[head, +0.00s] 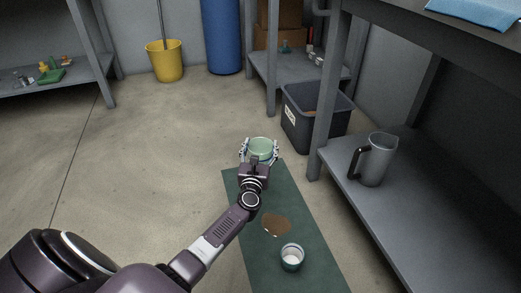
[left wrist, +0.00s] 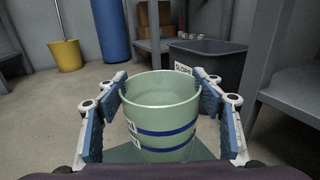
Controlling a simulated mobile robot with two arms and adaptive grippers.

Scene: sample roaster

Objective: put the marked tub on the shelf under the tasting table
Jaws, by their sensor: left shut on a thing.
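A pale green tub with blue bands and a partly hidden white label (left wrist: 162,110) is between the fingers of my left gripper (left wrist: 160,95). In the head view the gripper (head: 259,152) is shut around the tub (head: 261,145), above the far end of the green mat. The tub is upright and its open top shows no contents that I can make out. On the right, a dark grey table has a lower shelf (head: 424,222); the gripper is to the left of it, apart from it. My right gripper is not in view.
A grey jug (head: 377,160) stands on the lower shelf near its front edge. A dark bin (head: 295,125) stands by the table leg (head: 328,110). The floor at left is clear.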

